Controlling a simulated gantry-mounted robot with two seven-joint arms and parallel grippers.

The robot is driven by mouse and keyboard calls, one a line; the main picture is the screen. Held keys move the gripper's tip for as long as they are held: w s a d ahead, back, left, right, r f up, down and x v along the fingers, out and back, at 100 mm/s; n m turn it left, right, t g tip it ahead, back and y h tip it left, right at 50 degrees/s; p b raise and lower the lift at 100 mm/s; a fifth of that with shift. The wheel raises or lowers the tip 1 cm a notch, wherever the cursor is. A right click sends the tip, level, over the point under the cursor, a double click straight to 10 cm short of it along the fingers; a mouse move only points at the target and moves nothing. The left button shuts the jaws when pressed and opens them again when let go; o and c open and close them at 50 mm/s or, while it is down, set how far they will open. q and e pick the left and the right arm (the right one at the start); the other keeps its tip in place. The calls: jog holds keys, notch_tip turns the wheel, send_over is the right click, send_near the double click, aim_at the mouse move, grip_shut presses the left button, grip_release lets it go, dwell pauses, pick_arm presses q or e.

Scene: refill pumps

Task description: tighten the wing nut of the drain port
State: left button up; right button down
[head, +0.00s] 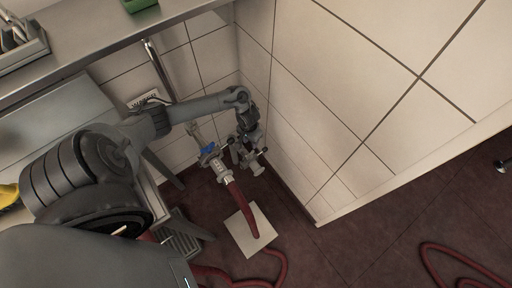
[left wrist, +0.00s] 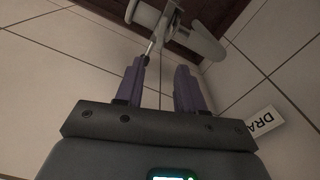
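The drain port's pipework (head: 222,170) is low in the wall corner, with a blue valve handle (head: 208,149) and a red hose (head: 240,205) below it. In the left wrist view a pale clamp-like fitting (left wrist: 146,13) and a pale pipe (left wrist: 203,42) are ahead of the fingers. A thin rod (left wrist: 151,48) runs from the fitting toward the left finger; I cannot tell the wing nut's shape clearly. My left gripper (head: 249,145) is beside the pipework, and its purple fingers (left wrist: 160,68) are apart with a gap between them. Whether the left finger touches the rod is unclear. My right gripper is not in view.
Tiled walls meet close behind the left gripper. A DRAIN label (left wrist: 263,122) is on the wall. A pale square plate (head: 238,232) lies on the dark red floor under the hose. A metal counter (head: 95,40) runs along the upper left. The floor at right is mostly clear.

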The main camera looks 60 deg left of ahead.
aim_at(250, 154)
pick_arm(q)
jog(key=f+b, duration=0.2)
jog(key=f, duration=0.1)
jog(key=f+b, duration=0.2)
jog(key=f, duration=0.1)
jog(key=f+b, duration=0.2)
jog(key=f, duration=0.2)
jog(key=shift+s+d, duration=0.2)
jog(key=shift+s, duration=0.2)
jog(key=shift+f, duration=0.45)
grip_shut()
